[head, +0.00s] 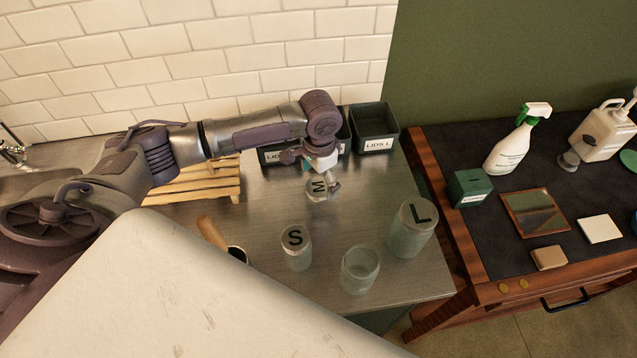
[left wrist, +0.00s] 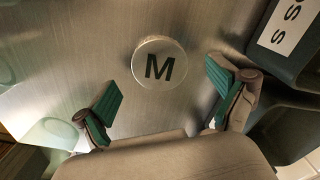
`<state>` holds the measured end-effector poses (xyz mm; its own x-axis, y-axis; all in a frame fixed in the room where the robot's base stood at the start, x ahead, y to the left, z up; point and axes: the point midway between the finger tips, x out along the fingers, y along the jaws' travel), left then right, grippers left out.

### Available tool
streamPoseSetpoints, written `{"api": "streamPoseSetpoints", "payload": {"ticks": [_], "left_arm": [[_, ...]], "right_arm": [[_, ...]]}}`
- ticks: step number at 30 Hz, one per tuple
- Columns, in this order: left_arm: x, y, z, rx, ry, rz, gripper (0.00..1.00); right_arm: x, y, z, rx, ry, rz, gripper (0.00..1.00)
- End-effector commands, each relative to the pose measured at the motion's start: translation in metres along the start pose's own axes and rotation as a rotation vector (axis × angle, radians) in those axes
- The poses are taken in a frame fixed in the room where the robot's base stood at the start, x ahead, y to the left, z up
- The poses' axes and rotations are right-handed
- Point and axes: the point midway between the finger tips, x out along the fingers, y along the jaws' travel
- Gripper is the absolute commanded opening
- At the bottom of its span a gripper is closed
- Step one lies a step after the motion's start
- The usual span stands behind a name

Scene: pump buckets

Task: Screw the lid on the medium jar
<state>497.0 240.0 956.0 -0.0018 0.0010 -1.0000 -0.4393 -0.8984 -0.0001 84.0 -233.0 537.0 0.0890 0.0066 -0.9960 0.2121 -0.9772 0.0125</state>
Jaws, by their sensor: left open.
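The round M lid (head: 317,187) lies flat on the steel worktop, letter side up. It also shows in the left wrist view (left wrist: 158,62). My left gripper (head: 326,178) is over the lid, pointing down and partly covering it in the head view. In the left wrist view its fingers (left wrist: 166,106) are spread wide, with nothing between them; the lid shows beyond them and is not touched. The medium jar (head: 360,272) stands upright with an open top, nearer the front of the worktop. My right gripper is not seen.
The S jar (head: 297,250) and the L jar (head: 409,232) stand lidded on either side of the open jar. Dark lid bins (head: 375,130) stand along the wall behind my gripper. A wooden rack (head: 195,182) is at left. A desk with bottles is at right.

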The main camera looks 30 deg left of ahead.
Motion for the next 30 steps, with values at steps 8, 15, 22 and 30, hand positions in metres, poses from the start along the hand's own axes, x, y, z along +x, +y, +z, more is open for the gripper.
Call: {"api": "streamPoseSetpoints", "payload": {"ticks": [8,15,22,30], "left_arm": [[0.018,0.0,0.0,0.0,0.002,-0.001,0.96],[0.017,0.0,0.0,0.0,0.002,-0.001,0.96],[0.017,0.0,0.0,0.0,0.002,-0.001,0.58],[0.017,0.0,0.0,0.0,0.002,-0.001,0.53]], "right_arm": [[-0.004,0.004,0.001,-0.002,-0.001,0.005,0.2],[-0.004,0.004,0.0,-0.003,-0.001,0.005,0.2],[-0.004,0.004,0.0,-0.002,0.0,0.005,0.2],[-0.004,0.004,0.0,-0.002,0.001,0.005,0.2]]}}
